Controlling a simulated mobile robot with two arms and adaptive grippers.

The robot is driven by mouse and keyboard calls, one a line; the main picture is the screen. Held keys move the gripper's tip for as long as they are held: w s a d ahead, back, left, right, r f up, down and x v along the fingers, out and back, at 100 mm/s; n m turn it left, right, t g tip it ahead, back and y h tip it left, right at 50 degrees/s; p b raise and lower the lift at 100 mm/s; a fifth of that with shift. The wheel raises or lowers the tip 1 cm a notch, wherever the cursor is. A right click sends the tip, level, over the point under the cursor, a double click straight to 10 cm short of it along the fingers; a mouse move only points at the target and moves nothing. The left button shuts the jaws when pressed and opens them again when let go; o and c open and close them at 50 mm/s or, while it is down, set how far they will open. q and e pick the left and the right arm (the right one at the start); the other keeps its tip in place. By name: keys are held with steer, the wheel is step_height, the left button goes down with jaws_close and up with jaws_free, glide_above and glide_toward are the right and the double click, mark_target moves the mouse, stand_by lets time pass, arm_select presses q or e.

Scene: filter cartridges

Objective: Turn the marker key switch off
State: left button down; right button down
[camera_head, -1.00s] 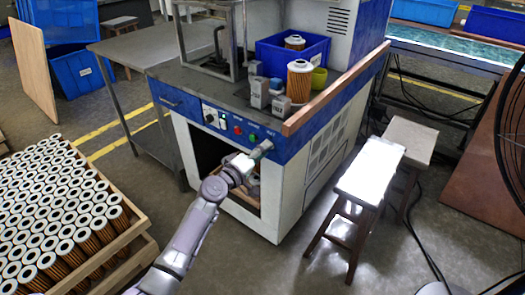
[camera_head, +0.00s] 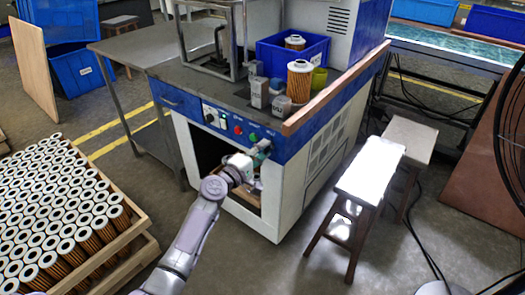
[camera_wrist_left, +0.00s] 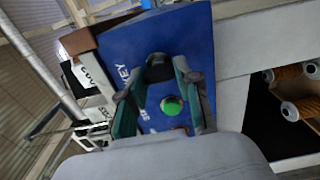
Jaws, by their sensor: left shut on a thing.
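The marker's blue control panel (camera_head: 215,118) is on the front of the white machine, with its key switch at the right end. My left gripper (camera_head: 262,147) is at that end and covers the switch in the head view. In the left wrist view the black key switch (camera_wrist_left: 158,66) sits beside the "KEY" lettering on the blue panel. The fingertips of my left gripper (camera_wrist_left: 160,76) are on both sides of it, shut on it. The key's exact angle is hard to tell. My right gripper is not in view.
A green button (camera_wrist_left: 171,105) is close below the switch, between the fingers. A red button (camera_head: 238,130) is farther left on the panel. A filter cartridge (camera_head: 299,80) and a blue crate (camera_head: 267,50) stand on the machine top. A stool (camera_head: 370,170) stands to the right.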

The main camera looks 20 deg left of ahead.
arm_select(q)
steer(key=shift+f, duration=0.1)
steer(key=c, duration=0.8)
jaws_free()
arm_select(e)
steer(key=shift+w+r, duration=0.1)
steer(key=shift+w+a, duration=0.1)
arm_select(q)
steer(key=shift+s, duration=0.1)
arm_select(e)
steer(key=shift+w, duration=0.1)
arm_select(q)
steer(key=v, duration=1.2)
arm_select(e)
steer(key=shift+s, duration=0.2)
